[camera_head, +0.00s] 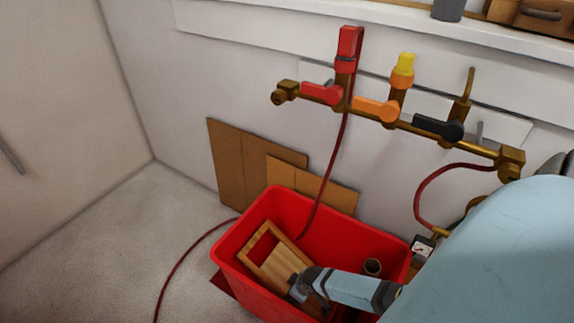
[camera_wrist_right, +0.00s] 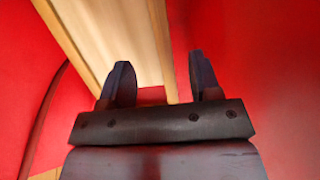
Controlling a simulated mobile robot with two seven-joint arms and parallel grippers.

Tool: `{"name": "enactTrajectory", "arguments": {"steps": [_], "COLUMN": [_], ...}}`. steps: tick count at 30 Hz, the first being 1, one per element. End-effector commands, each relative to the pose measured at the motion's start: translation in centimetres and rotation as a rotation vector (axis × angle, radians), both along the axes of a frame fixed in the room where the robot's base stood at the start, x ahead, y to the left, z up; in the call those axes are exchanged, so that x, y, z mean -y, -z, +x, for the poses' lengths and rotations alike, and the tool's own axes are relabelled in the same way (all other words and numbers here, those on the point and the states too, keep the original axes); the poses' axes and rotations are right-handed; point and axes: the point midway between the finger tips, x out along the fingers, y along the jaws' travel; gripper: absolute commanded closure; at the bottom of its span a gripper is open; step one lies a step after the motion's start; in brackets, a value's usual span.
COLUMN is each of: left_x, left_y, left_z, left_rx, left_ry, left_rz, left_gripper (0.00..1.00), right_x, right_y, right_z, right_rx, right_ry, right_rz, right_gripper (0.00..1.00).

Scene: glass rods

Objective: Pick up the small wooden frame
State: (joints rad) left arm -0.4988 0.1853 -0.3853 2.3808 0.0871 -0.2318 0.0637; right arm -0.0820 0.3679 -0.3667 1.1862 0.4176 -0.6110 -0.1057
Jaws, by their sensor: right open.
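The small wooden frame (camera_head: 284,263) stands tilted inside the red bin (camera_head: 232,248) in the head view. It is light brown, with red showing through an opening near its upper left. My right gripper (camera_head: 294,286) reaches into the bin at the frame's lower right end. In the right wrist view my right gripper (camera_wrist_right: 163,82) is open, and the wooden frame (camera_wrist_right: 125,38) lies beyond the fingers, with one edge bar running down between them. I cannot tell whether the fingers touch it. My left gripper is not in view.
Brown boards (camera_head: 228,165) lean on the wall behind. A red hose (camera_head: 330,178) hangs from the brass valve pipe (camera_head: 363,106) into the bin.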

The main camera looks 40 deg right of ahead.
Motion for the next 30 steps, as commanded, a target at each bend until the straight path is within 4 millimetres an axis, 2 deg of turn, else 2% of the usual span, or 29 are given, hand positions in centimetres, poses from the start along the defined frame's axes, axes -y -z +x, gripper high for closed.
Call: {"name": "enactTrajectory", "arguments": {"steps": [4,8,15,23,30], "left_x": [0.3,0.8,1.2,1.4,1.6], "left_y": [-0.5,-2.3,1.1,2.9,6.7], "left_z": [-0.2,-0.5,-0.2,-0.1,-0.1], "left_rx": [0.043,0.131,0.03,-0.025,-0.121], "left_ry": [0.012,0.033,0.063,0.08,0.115], "left_rz": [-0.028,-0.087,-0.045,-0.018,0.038], "left_gripper": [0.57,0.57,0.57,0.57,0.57], "right_x": [-0.2,-0.4,-0.9,-1.1,-1.5], "right_y": [1.5,3.6,7.7,9.2,12.2], "right_z": [0.2,1.2,2.8,3.6,5.6], "right_rx": [0.0,0.0,0.001,0.001,0.0], "right_ry": [0.001,0.002,0.001,0.001,0.0], "right_rz": [0.002,0.002,0.001,0.002,0.0], "right_gripper": [0.43,0.43,0.43,0.43,0.43]}}
